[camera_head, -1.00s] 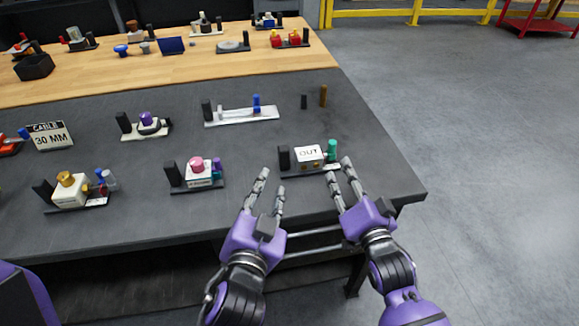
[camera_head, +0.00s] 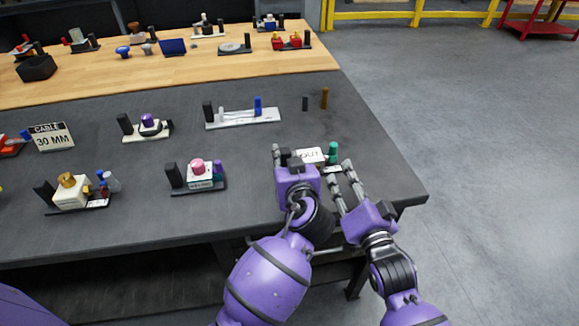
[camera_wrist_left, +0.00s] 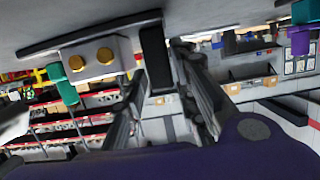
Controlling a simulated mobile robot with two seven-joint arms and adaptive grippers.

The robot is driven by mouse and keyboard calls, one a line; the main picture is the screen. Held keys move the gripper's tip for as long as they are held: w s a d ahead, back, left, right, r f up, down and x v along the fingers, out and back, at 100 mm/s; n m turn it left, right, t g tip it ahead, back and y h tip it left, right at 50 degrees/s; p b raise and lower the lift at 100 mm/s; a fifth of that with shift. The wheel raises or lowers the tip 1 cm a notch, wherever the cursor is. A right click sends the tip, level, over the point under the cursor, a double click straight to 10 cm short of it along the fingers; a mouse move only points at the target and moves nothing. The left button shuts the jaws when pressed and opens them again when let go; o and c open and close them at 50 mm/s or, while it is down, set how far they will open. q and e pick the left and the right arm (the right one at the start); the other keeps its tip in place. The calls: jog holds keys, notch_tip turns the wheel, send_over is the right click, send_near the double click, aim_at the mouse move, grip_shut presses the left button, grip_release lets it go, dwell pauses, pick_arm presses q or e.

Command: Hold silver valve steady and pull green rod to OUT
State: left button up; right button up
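The silver valve with the OUT label (camera_head: 312,155) sits on its dark base near the table's right front. Its green rod (camera_head: 333,150) stands at its right end. In the left wrist view the silver block (camera_wrist_left: 112,66) shows two gold knobs, with the green rod (camera_wrist_left: 62,86) beside it. My left gripper (camera_head: 286,155) is at the valve's left end and hides part of it. In the wrist view its spread fingers (camera_wrist_left: 162,75) straddle the black post (camera_wrist_left: 155,50); contact is unclear. My right gripper (camera_head: 340,172) is open just in front of the green rod, apparently empty.
A pink-knobbed fixture (camera_head: 198,172) stands left of the valve, and a blue-posted fixture (camera_head: 243,115) behind it. A brown peg (camera_head: 324,97) and a dark peg (camera_head: 305,103) stand behind the valve. The table's right corner (camera_head: 405,190) is clear.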

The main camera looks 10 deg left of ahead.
pick_arm(q)
jog(key=shift+x, duration=1.55)
jog(key=shift+c, duration=0.3)
